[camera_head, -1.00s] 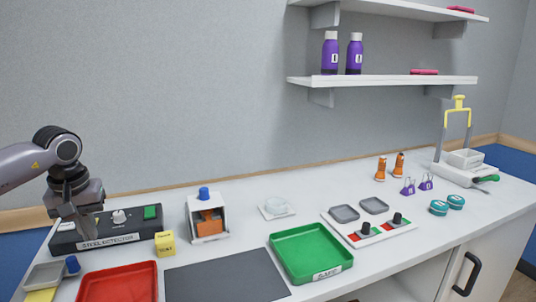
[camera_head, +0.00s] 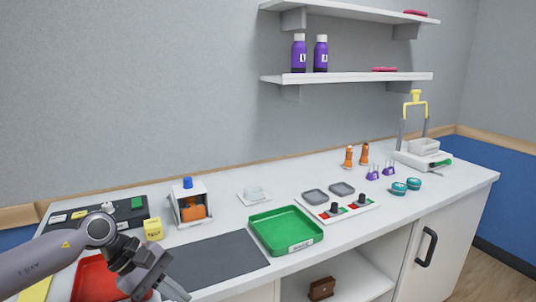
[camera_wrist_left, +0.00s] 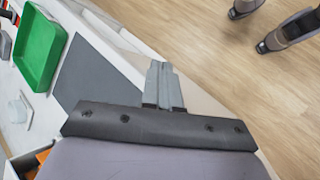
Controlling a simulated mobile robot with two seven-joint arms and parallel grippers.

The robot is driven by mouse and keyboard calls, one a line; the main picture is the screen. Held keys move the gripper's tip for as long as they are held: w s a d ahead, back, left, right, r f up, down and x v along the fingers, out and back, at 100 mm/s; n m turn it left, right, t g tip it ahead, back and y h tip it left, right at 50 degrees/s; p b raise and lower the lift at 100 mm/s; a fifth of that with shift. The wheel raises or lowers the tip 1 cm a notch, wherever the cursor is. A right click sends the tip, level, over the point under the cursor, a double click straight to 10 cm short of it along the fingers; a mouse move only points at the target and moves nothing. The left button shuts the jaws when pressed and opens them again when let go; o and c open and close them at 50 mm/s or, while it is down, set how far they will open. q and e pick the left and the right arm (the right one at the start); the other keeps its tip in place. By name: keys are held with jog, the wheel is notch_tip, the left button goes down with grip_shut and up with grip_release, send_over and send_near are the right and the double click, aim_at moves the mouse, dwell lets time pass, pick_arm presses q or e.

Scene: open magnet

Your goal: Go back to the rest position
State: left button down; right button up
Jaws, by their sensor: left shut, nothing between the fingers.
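My left gripper (camera_head: 180,290) is low at the left front in the head view, over the front of the table near the red tray (camera_head: 92,280). The wrist view shows its two fingers (camera_wrist_left: 160,68) pressed together with nothing between them, above the table's front edge and the wood floor. My arm hides part of the red tray and the front of the black detector box (camera_head: 75,218). My right gripper is in neither view.
A dark mat (camera_head: 220,262), a green tray (camera_head: 258,224), a yellow cube (camera_head: 153,230) and a white box with an orange block (camera_head: 188,205) stand near my arm. The wood floor (camera_wrist_left: 225,60) shows beyond the table edge.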

pick_arm(q)
jog(key=s+d+n+t+h, duration=0.45)
jog(key=d+n+h, duration=0.55)
jog(key=d+n, duration=0.55)
jog(key=s+a+f+n+t+y, duration=0.1)
jog(key=a+f+n+t+y, duration=0.35)
jog(key=n, duration=0.95)
jog(key=s+a+f+n+t+y, duration=0.1)
jog(key=a+f+n+t+y, duration=0.4)
jog(key=n, duration=0.9)
jog(key=s+a+f+n+g+y, duration=0.2)
jog(key=s+a+f+n+y, duration=0.1)
jog(key=s+f+n, duration=0.3)
jog(key=s+a+f+n+g+y, duration=0.2)
jog(key=s+a+f+n+y, duration=0.1)
jog(key=s+f+n, duration=0.4)
jog(key=a+n, duration=0.1)
jog(key=n, duration=0.2)
jog(key=shift+s, duration=0.3)
